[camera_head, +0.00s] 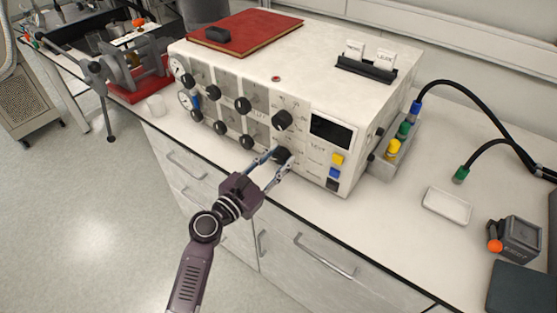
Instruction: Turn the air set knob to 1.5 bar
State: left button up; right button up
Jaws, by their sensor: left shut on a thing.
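A white control unit (308,104) stands on the bench, with several black knobs and gauges on its front panel. My left gripper (279,161) reaches up from below and is shut on the lower large black knob (282,153), left of the coloured buttons. Its two fingers are on either side of this knob, which they partly hide. Another large black knob (283,120) sits just above it. The labels are too small to read, so I cannot tell the knob's setting or which label it bears. My right gripper is not in view.
A dark display (331,130) is beside the knobs, above yellow, blue and black buttons. A red book (246,31) lies on the unit. To the right are a connector block with cables, a white tray (447,205) and a small grey device (515,240). Drawers (310,254) front the bench.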

pick_arm(q)
jog(key=m+b, duration=0.1)
jog(key=m, duration=0.3)
jog(key=shift+f+m, duration=0.1)
jog(key=shift+m, duration=0.2)
jog(key=m+b, duration=0.1)
jog(key=m, duration=0.3)
jog(key=shift+m, duration=0.3)
jog(key=m+b, duration=0.1)
jog(key=m, duration=0.3)
jog(key=shift+m, duration=0.3)
jog(key=m, duration=0.3)
jog(key=shift+m, duration=0.3)
jog(key=m, duration=0.4)
jog(key=shift+m, duration=0.3)
jog(key=m, duration=0.4)
jog(key=shift+p, duration=0.35)
jog(key=m+p, duration=0.1)
jog(key=m, duration=0.4)
jog(key=m+p, duration=0.1)
jog(key=m, duration=0.3)
jog(key=shift+m, duration=0.4)
